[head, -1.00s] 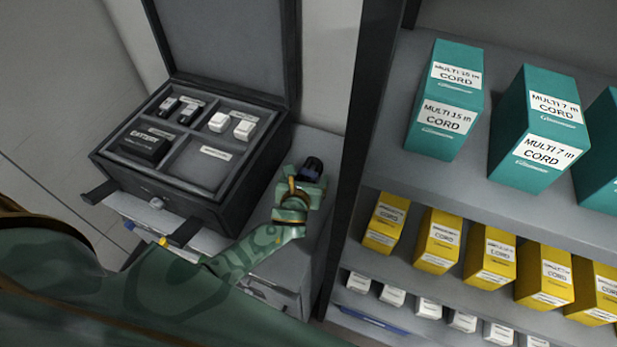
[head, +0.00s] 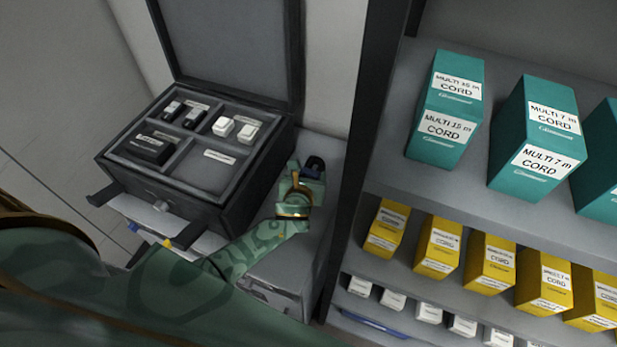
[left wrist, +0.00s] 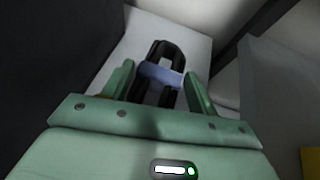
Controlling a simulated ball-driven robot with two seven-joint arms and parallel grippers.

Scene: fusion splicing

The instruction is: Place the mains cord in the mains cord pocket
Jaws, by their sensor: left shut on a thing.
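The mains cord (head: 316,163) is a dark coiled bundle at the table's back right in the head view. In the left wrist view the black bundle (left wrist: 168,52) has a blue band round its middle and stands between my fingers. My left gripper (head: 309,176) is shut on it, to the right of the open case; its fingers also show in the left wrist view (left wrist: 160,82). The case (head: 232,196) has several pockets. The front right pocket (head: 205,172) is empty and bears a white label too small to read. My right gripper is out of view.
The case's other pockets hold black items (head: 152,147) and white blocks (head: 235,129). Its raised lid (head: 230,45) stands behind. A dark shelf post (head: 360,130) rises close to the right of my gripper, with teal boxes (head: 447,105) and yellow boxes (head: 435,250) beyond.

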